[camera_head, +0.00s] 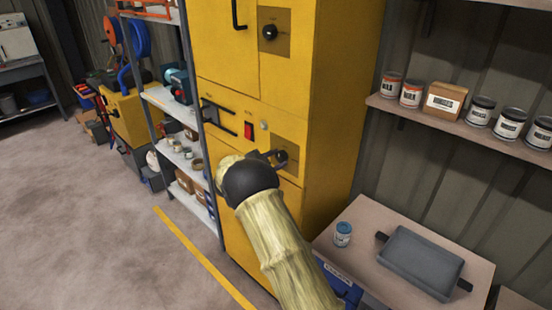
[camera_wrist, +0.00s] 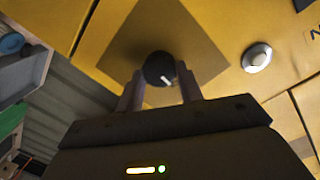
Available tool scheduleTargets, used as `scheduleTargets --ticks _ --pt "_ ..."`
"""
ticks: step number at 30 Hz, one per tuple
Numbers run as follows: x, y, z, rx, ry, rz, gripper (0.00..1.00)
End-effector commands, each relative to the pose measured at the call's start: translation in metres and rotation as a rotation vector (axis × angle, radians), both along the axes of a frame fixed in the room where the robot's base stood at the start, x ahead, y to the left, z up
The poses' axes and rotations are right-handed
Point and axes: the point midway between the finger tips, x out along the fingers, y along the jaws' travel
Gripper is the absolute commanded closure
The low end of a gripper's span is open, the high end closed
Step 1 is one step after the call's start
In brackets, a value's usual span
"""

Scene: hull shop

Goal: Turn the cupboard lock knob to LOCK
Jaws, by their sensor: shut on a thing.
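The yellow cupboard (camera_head: 335,90) has a dark round knob (camera_head: 281,157) on a brown plate (camera_head: 292,137) on its lower front. In the wrist view the knob (camera_wrist: 157,66) sits on the same plate (camera_wrist: 190,45), which appears turned like a diamond. A white mark on the knob points to the lower right in that view. My gripper (camera_wrist: 160,78) has one finger on each side of the knob and is shut on it. No LOCK lettering is readable.
A second knob (camera_head: 269,32) is higher on the cupboard. A red switch (camera_head: 248,130) and a pale round button (camera_head: 264,125) are near the lower plate.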

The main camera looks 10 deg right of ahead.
Motion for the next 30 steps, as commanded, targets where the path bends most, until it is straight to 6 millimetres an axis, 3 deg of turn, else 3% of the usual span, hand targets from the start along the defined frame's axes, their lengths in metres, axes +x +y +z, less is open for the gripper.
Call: scheduleTargets --ticks 14,15,18,30 --pt "0.0002 0.0006 -0.0007 -0.014 0.020 0.001 0.86" --pt "0.0002 0.0006 -0.0006 -0.014 0.020 0.001 0.62" --pt "0.0002 0.0006 -0.0005 -0.013 0.019 0.001 0.42" --pt "-0.0025 0.0050 -0.0003 -0.012 0.017 0.002 0.42"
